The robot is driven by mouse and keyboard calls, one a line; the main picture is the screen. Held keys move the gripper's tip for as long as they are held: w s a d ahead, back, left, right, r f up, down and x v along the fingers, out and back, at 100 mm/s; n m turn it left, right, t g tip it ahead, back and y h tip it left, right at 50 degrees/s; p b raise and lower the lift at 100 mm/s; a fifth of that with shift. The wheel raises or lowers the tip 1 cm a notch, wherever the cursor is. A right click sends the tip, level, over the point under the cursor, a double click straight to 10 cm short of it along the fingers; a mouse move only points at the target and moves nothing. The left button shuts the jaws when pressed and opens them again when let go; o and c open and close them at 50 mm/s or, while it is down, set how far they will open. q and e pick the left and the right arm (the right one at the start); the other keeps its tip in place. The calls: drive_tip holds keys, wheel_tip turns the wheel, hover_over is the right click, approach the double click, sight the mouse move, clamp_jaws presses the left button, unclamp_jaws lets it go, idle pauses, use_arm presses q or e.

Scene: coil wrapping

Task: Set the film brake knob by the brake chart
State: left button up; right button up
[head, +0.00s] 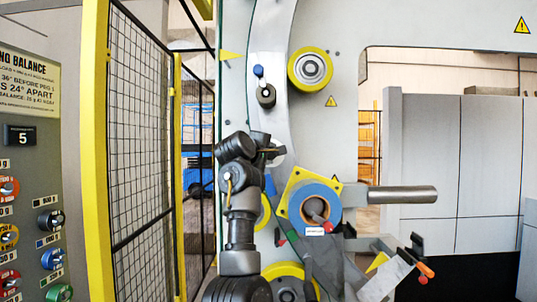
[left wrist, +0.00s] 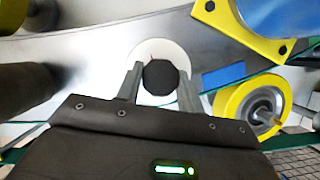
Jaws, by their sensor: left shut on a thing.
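In the left wrist view a dark, many-sided knob (left wrist: 160,78) stands in front of a round white disc (left wrist: 148,52) on a bright metal face. My left gripper (left wrist: 161,88) has one finger on each side of the knob and is shut on it. In the head view my left gripper (head: 272,152) reaches the curved metal ring, beside the white disc (head: 279,158); the knob is hidden there by the gripper. A blue film roll (head: 329,194) on a yellow plate (head: 296,184) sits just below right. I cannot make out a brake chart.
Yellow rollers (head: 310,68) and a blue-tipped peg (head: 259,72) are on the machine. A grey bar (head: 402,194) sticks out to the right. A mesh fence (head: 140,130) and a panel of coloured knobs (head: 28,190) stand at left.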

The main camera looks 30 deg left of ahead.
use_arm(q)
drive_tip(key=o, duration=1)
drive_tip(key=s+b, duration=0.1)
drive_tip(key=s, duration=0.2)
drive_tip(key=s+b, duration=0.2)
drive_tip(key=s, duration=0.2)
drive_tip(key=s+b, duration=0.1)
drive_tip(key=s, duration=0.2)
drive_tip(key=shift+s+d+r, duration=0.35)
drive_tip(key=shift+s+r, duration=0.05)
